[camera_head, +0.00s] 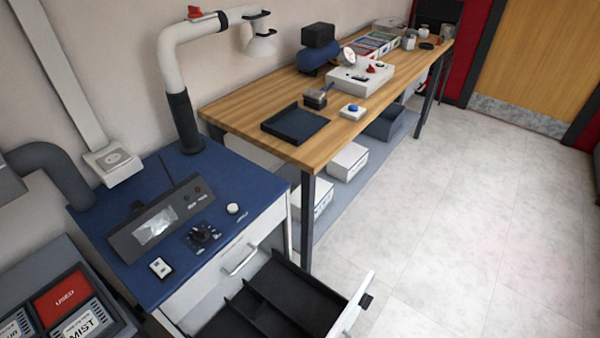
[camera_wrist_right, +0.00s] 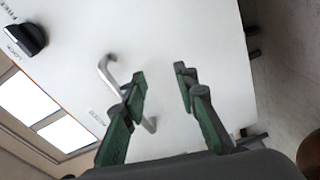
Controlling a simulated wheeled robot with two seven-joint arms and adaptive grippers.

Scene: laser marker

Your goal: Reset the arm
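My right gripper (camera_wrist_right: 160,78) shows in the right wrist view. Its two green-and-grey fingers are spread apart with nothing between them. It faces a white panel (camera_wrist_right: 200,40) with a silver bar handle (camera_wrist_right: 118,77). The handle passes behind the left-hand finger; I cannot tell whether they touch. Neither of my grippers shows in the head view, and my left gripper is in no view.
In the head view, a blue-topped cabinet (camera_head: 240,185) has a control panel and an open drawer (camera_head: 285,295) with dark dividers. A wooden workbench (camera_head: 225,108) with several items stands behind it. The pale floor (camera_head: 450,240) at right is clear.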

